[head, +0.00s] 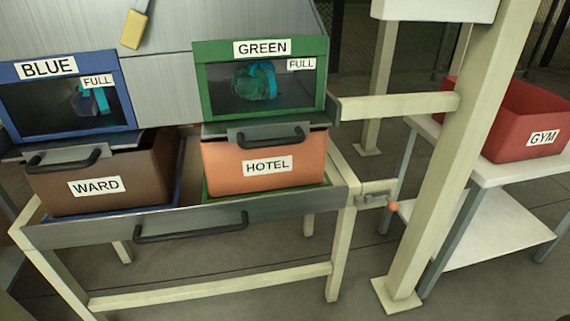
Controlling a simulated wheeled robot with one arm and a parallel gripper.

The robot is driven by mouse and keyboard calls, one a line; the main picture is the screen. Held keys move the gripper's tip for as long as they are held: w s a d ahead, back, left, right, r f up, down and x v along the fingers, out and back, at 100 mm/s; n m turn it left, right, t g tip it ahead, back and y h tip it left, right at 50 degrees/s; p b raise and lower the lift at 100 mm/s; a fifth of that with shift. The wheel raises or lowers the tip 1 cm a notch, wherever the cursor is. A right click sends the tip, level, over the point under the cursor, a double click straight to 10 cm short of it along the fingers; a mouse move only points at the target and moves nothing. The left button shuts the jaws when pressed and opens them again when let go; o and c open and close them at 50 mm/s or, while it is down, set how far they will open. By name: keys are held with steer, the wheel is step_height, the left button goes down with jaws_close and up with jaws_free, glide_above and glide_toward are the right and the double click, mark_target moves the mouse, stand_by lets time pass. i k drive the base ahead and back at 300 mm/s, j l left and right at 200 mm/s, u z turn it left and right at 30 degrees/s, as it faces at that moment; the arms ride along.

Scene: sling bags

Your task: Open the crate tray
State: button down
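The crate tray (90,235) is a grey, metal-fronted tray in a cream frame at the left of the head view, with a dark bar handle (190,230) on its front. The brown WARD crate (125,185) and the orange HOTEL crate (235,175) stand in it, side by side. A small latch with an orange knob (392,206) is on the frame at the tray's right end. I cannot tell whether it is fastened. My gripper is not in view.
Above the crates are a blue-framed bin (120,118) and a green-framed bin (320,75), both labelled FULL, with dark handles below. A cream post (445,160) stands right of the tray. Beyond it, a red GYM crate (510,130) sits on a white cart (500,235).

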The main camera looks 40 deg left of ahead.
mark_target(191, 211)
steer(key=u, duration=2.2)
